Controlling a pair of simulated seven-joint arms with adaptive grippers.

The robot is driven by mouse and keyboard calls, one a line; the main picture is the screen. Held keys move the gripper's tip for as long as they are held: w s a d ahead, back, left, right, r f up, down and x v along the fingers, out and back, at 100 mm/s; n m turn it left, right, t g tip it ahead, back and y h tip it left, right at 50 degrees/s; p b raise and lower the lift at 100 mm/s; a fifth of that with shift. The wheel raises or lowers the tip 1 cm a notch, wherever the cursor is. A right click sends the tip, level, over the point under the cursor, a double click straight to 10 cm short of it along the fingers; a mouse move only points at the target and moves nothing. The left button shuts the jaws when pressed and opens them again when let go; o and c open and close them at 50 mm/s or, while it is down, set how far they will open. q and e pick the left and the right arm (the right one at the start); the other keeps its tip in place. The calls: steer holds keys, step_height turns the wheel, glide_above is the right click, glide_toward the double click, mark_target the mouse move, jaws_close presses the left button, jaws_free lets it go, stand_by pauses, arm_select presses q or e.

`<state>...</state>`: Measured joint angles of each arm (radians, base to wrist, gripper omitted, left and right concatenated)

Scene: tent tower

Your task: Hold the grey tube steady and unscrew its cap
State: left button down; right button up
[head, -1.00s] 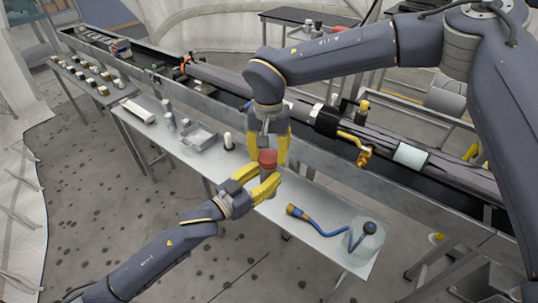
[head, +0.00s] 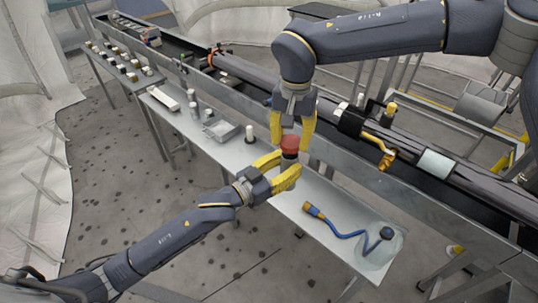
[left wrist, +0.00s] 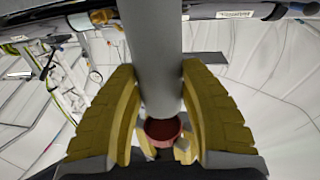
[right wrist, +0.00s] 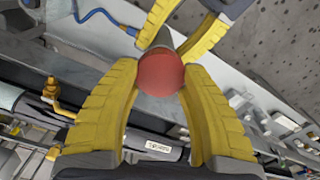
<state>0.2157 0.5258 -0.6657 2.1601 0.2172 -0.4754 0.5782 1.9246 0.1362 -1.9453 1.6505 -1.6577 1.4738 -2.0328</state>
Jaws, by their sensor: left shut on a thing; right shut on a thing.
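The grey tube (left wrist: 155,60) lies between the yellow fingers of my left gripper (left wrist: 158,112) in the left wrist view, with its red cap (left wrist: 163,130) at the far end. In the head view the cap (head: 290,142) is on top, above the table, and only a little tube shows below it. My left gripper (head: 288,168) is shut on the tube from the lower left. My right gripper (head: 291,138) comes from above and is shut on the cap. In the right wrist view the cap (right wrist: 160,74) sits between its fingertips and hides most of the tube.
A long dark pipe assembly (head: 300,95) runs behind the table.

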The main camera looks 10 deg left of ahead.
arm_select(q)
steer(key=w+a+r+n+t+y, duration=0.2)
steer(key=w+a+y, duration=0.1)
steer(key=w+a, duration=0.65)
steer(key=w+a+r+n+t+y, duration=0.1)
steer(key=w+a+r+n+y, duration=0.15)
steer(key=w+a, duration=0.65)
steer(key=w+f, duration=0.2)
steer(key=f, duration=0.9)
steer(key=w+d+f+y, duration=0.1)
steer(key=w+f, duration=0.1)
steer(key=f, duration=1)
steer(key=shift+w+t, duration=0.2)
steer(key=shift+t, duration=0.1)
steer(key=shift+f, duration=0.15)
steer(key=c, duration=0.9)
jaws_free()
steer(key=shift+o, duration=0.2)
